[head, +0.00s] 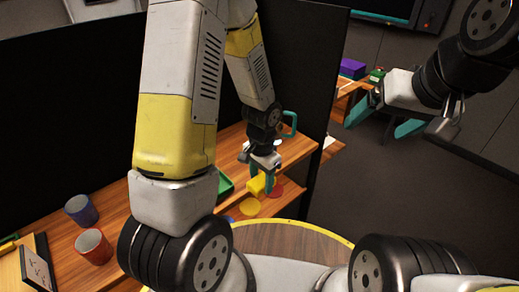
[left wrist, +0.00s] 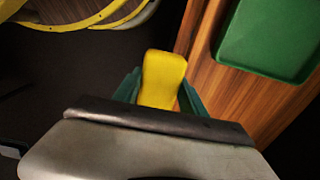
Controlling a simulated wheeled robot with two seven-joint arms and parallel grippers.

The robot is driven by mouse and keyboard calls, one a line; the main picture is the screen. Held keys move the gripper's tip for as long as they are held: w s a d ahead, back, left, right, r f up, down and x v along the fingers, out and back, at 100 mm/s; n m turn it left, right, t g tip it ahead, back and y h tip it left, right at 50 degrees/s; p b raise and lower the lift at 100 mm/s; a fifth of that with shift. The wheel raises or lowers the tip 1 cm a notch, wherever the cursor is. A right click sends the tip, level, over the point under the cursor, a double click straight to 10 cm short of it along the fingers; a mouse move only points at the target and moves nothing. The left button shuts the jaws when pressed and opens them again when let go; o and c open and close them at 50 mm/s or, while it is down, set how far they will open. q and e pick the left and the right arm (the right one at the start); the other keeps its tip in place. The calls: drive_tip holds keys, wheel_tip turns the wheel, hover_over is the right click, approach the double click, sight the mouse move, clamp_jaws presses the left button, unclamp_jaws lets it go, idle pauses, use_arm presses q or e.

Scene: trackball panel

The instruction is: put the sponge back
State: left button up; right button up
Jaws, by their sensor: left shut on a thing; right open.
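The yellow sponge (head: 256,185) is between the fingers of my left gripper (head: 263,177), near the front edge of the wooden shelf. In the left wrist view the sponge (left wrist: 162,75) sticks out past the green fingers, beside the shelf edge with dark floor to its left. The fingers hide its lower end. A green tray (head: 225,186) lies to its left in the head view, partly behind my arm; the left wrist view shows the tray (left wrist: 268,40) empty where visible. My right gripper (head: 385,117) is open and empty, away from the shelf.
A yellow disc (head: 250,206) and a red disc (head: 276,190) lie near the left gripper. A blue cup (head: 81,209) and a red cup (head: 94,246) stand at the left. A dark partition (head: 300,75) rises behind. Open floor (head: 390,200) lies at the right.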

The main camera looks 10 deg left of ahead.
use_arm(q)
drive_tip(key=w+a, duration=0.2)
drive_tip(key=w, duration=0.2)
drive_tip(key=w+a+f, duration=0.1)
drive_tip(key=w+a, duration=0.1)
drive_tip(key=w, duration=0.3)
drive_tip(key=w+a, duration=0.2)
drive_tip(key=w, duration=0.2)
drive_tip(key=shift+w+a+f, duration=0.25)
drive_tip(key=shift+w+a, duration=0.1)
drive_tip(key=shift+a, duration=0.05)
drive_tip(key=shift+f, duration=1.75)
drive_tip(key=shift+f, duration=0.1)
drive_tip(key=o, duration=1.3)
